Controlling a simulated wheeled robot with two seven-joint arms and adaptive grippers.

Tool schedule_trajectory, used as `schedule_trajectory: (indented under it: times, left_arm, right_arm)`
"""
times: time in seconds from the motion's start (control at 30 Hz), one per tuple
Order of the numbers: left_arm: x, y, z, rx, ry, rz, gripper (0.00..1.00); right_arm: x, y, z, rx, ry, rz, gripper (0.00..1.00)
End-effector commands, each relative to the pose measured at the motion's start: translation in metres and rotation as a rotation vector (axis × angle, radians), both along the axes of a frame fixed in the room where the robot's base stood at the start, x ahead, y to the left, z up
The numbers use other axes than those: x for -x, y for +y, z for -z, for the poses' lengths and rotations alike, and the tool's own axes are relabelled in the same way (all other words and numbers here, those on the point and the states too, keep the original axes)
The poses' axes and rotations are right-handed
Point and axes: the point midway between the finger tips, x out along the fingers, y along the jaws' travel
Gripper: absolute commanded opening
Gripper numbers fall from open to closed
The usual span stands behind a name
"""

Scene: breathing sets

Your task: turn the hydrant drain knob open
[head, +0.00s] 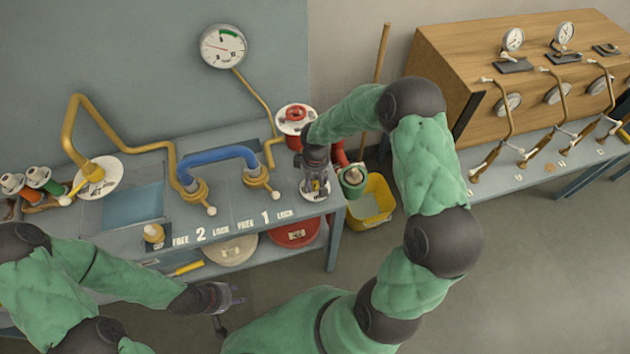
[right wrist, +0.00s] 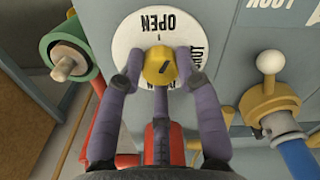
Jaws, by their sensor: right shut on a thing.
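The yellow drain knob (right wrist: 160,66) sits on a round white plate (right wrist: 138,28) in the right wrist view. The plate reads OPEN, upside down at its top, and other lettering is partly covered by the fingers. A dark line on the knob's face slants. My right gripper (head: 316,178) is shut on the knob, pointing down at the bench's right end; in the right wrist view its purple fingers (right wrist: 160,76) are on both sides of the knob. In the head view the gripper mostly hides the knob. My left gripper (head: 232,296) hangs in front of the bench, apart from everything; its finger opening is unclear.
Beside the plate are a red fitting (head: 295,113) and a green-collared valve (head: 354,176). A blue hose (head: 216,156) arches left of it. A yellow bucket (head: 372,203) stands right of the bench. The floor in front (head: 530,260) is clear.

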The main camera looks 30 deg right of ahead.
Motion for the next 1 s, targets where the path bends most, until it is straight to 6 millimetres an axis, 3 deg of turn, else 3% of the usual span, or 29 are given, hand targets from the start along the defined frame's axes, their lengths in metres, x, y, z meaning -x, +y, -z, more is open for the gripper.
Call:
schedule_trajectory:
  times: [0.43, 1.0]
  left_arm:
    - [0.0000, 0.0000, -0.0072, 0.000, 0.000, 0.000, 0.40]
    - [0.0000, 0.0000, -0.0087, 0.000, 0.000, 0.000, 0.40]
  right_arm:
    - [0.0055, 0.0004, 0.0030, -0.003, 0.015, -0.299, 0.02]
    - [0.0059, -0.0002, 0.0038, -0.003, 0.017, -0.377, 0.02]
